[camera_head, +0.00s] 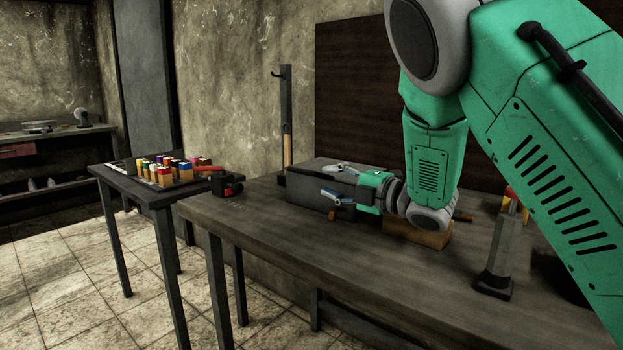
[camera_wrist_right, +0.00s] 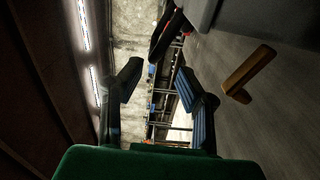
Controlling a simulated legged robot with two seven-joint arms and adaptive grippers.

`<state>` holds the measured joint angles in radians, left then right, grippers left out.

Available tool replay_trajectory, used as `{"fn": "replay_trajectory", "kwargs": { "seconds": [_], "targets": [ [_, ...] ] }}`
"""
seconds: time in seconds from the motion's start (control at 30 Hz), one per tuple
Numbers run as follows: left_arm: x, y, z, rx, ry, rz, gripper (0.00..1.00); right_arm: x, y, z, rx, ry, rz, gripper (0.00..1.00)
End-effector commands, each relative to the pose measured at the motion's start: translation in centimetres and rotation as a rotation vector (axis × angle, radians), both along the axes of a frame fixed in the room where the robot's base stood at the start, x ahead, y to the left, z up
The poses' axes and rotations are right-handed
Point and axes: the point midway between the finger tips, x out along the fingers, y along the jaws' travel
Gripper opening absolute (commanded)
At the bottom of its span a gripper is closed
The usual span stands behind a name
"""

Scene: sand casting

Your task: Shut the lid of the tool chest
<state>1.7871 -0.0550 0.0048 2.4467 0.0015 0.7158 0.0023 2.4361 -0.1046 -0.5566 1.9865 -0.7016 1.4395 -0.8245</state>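The tool chest (camera_head: 305,195) is a dark grey box on the workbench, left of my right arm. Its top looks low and roughly level; I cannot tell whether the lid is fully shut. My right gripper (camera_head: 336,183) reaches in from the right with its fingers apart, one near the chest's top and one in front of its near side. Contact is not clear. In the right wrist view the gripper (camera_wrist_right: 158,85) is open and empty between the fingers, and a grey part of the chest (camera_wrist_right: 235,18) shows at top right. My left gripper is not in view.
A wooden handle (camera_wrist_right: 247,73) lies near the chest. A red and black tool (camera_head: 226,184) sits at the workbench's left corner. A wooden block (camera_head: 420,232) and a grey upright tool (camera_head: 500,260) stand at the right. The workbench (camera_head: 300,250) is clear in front.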

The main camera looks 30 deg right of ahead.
Motion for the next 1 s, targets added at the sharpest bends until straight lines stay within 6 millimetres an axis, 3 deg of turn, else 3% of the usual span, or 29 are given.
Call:
{"fn": "replay_trajectory", "kwargs": {
  "seconds": [0.1, 0.3, 0.87, 1.0],
  "targets": [
    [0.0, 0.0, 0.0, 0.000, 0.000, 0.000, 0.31, -1.9, -0.8, -0.1, 0.002, 0.002, -0.002, 0.31],
    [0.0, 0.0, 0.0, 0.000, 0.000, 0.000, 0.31, -3.4, -1.4, -0.2, 0.000, 0.002, 0.001, 0.31],
    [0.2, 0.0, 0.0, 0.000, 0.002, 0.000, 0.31, -3.6, -1.5, -0.1, 0.000, 0.002, 0.001, 0.31],
    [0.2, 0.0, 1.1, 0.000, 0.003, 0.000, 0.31, -3.6, -1.5, 1.0, 0.001, 0.001, 0.001, 0.31]
  ]
}}
